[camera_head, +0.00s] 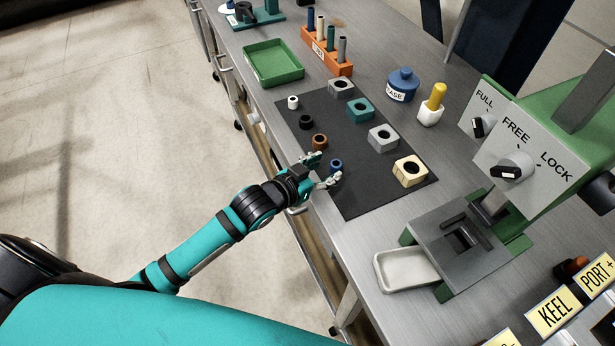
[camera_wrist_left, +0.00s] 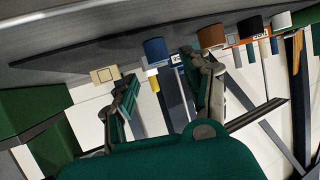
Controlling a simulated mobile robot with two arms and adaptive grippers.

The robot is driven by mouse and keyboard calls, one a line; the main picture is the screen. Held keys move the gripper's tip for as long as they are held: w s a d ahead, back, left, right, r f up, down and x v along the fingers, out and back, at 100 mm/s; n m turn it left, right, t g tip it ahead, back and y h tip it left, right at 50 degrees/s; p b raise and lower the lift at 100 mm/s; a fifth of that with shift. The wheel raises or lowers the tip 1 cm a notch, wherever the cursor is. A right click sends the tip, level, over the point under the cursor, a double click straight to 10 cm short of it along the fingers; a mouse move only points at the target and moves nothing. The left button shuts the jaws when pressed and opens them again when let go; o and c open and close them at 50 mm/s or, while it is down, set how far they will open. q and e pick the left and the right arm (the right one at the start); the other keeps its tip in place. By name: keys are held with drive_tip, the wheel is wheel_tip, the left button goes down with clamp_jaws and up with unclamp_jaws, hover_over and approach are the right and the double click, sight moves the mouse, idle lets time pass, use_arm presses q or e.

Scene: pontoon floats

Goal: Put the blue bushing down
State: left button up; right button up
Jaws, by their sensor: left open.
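The blue bushing (camera_head: 336,165) stands on the dark mat (camera_head: 365,196), near its front edge. My left gripper (camera_head: 322,170) is open, with its two fingers apart on either side in front of the bushing. In the left wrist view, which is upside down, the blue bushing (camera_wrist_left: 156,50) shows between and just beyond the open fingertips (camera_wrist_left: 158,72). It appears to rest on the mat, and no finger clearly touches it. My right gripper is not in view.
Brown (camera_head: 319,142), black (camera_head: 305,121) and white (camera_head: 293,102) bushings stand in a row on the mat. Several square blocks, including a cream one (camera_head: 410,171), stand behind. A green tray (camera_head: 273,63) and a white tray (camera_head: 405,270) flank the mat. A green press (camera_head: 470,235) stands right.

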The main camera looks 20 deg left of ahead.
use_arm(q)
drive_tip(key=v, duration=0.7)
drive_tip(key=shift+s+a+r+b, duration=0.15)
drive_tip(key=shift+s+r+b, duration=0.05)
drive_tip(key=shift+s+b, duration=0.1)
drive_tip(key=s+a+f+n+g+y, duration=0.15)
drive_tip(key=s+f+g, duration=0.35)
drive_tip(key=s, duration=0.5)
drive_tip(key=s+a+f+n+g+y, duration=0.1)
drive_tip(key=s+a+f+g+y, duration=0.3)
drive_tip(key=s, duration=0.6)
wheel_tip(320, 180, down, 26)
drive_tip(key=d+g, duration=0.1)
drive_tip(key=s+a+f+g, duration=0.1)
drive_tip(key=s+a+f, duration=0.1)
drive_tip(key=s+f, duration=1.4)
drive_tip(key=shift+s+a+f+g, duration=0.3)
drive_tip(key=shift+s+f, duration=0.1)
drive_tip(key=shift+s, duration=0.3)
